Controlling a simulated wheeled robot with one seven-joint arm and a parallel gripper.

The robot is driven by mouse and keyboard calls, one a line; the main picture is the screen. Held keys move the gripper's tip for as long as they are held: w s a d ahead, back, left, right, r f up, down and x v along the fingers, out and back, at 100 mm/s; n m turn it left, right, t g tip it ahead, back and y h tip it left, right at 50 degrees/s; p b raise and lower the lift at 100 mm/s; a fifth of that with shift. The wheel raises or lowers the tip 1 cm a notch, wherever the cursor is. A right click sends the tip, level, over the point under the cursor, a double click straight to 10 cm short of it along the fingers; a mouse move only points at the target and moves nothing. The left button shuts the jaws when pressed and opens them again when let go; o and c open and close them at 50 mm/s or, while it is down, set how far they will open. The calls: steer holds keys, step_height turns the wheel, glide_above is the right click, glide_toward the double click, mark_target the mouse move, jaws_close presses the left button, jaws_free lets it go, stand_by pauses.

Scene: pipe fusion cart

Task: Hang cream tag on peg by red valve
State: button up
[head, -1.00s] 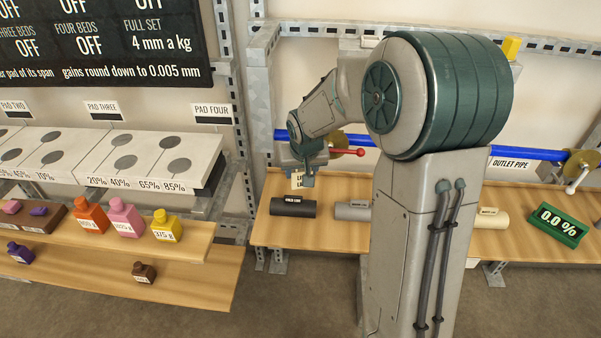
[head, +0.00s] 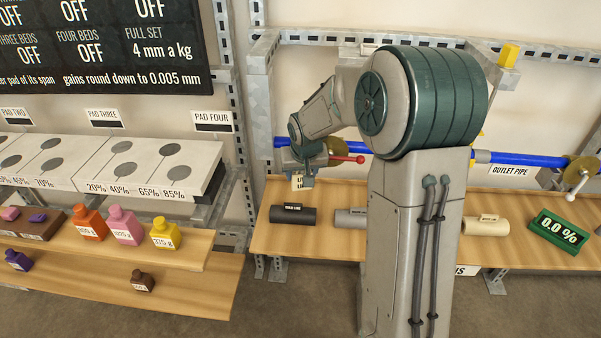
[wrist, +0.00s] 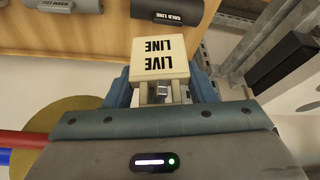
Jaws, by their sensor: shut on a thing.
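The cream tag (wrist: 160,57), lettered LIVE LINE, sits between the fingers of my gripper (wrist: 160,92) in the wrist view; the lettering is upside down there. In the head view my gripper (head: 302,178) is shut on the tag (head: 297,184), in front of the blue pipe's left part. The red valve handle (head: 347,158) is just right of the gripper, beside a brass disc (head: 333,144). The handle also shows at the wrist view's left edge (wrist: 22,140). I cannot make out the peg clearly. A small metal piece shows between the fingers.
A wooden shelf (head: 335,240) lies below, bearing a dark GOLD LINE cylinder (head: 292,214), a grey cylinder (head: 350,217) and a cream cylinder (head: 486,224). A galvanised upright (head: 258,100) stands left of the gripper. A dark block (wrist: 287,62) shows at the wrist view's right.

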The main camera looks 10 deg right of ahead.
steer(key=shift+d, duration=0.2)
steer(key=o, duration=1)
steer(key=shift+s+f, duration=0.1)
steer(key=s+a+b, duration=0.2)
steer(key=s+a, duration=0.1)
steer(key=s, duration=0.6)
steer(key=shift+s+a+b, duration=0.15)
steer(key=shift+s+b, duration=0.05)
steer(key=shift+b, duration=0.2)
stand_by(0.3)
steer(key=s+d+r+g, duration=0.1)
steer(key=s+r, duration=0.1)
steer(key=s, duration=0.8)
steer(key=s+d+r, duration=0.1)
steer(key=s+r, duration=0.2)
steer(key=s, duration=0.6)
steer(key=shift+s+d+r+g, duration=0.3)
steer(key=shift+s+r+g, duration=0.05)
steer(key=shift+s+g, duration=0.05)
